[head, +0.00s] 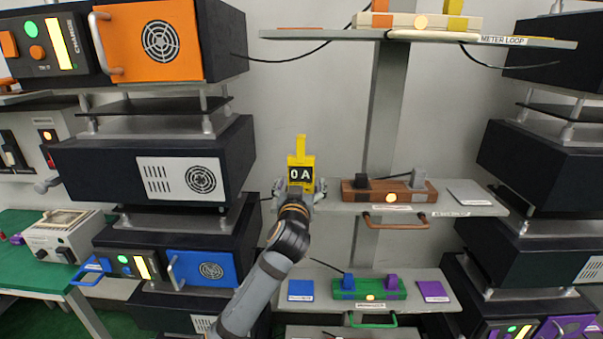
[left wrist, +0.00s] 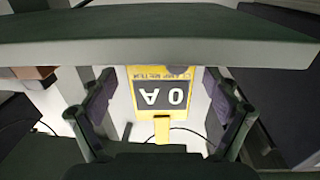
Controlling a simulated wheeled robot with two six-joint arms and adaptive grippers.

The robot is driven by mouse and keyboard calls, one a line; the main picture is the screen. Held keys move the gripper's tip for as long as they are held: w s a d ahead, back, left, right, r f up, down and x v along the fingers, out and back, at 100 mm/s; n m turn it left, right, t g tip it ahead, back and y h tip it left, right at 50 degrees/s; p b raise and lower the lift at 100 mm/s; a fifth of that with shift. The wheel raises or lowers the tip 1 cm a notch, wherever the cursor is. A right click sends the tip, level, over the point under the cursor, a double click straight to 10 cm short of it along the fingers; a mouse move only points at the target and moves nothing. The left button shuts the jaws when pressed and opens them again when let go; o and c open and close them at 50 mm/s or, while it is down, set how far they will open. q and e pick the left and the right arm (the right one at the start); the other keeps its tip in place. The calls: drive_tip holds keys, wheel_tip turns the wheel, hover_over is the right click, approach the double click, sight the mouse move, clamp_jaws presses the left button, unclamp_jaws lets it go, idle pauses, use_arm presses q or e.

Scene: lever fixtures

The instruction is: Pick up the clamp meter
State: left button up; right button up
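The clamp meter (head: 302,174) is a yellow block with a dark "0 A" display and a narrow yellow piece on top. It is at the left end of the middle shelf in the head view. It shows upside down in the left wrist view (left wrist: 162,92), framed by my two fingers. My left gripper (head: 301,190) reaches up in front of its lower part. The fingers (left wrist: 160,105) are spread on either side of the meter, with a narrow gap visible at each side. Whether the meter touches the shelf is hidden. My right gripper is not in view.
The middle shelf (head: 465,211) also carries a brown lever fixture (head: 388,192) and a grey plate. Dark cabinets (head: 155,165) stand close on the left. A slab edge (left wrist: 160,42) spans the wrist view's top.

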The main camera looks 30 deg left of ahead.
use_arm(q)
drive_tip(key=shift+a, duration=0.1)
drive_tip(key=c, duration=1)
drive_tip(key=shift+c, duration=0.6)
drive_tip(key=shift+r, duration=0.1)
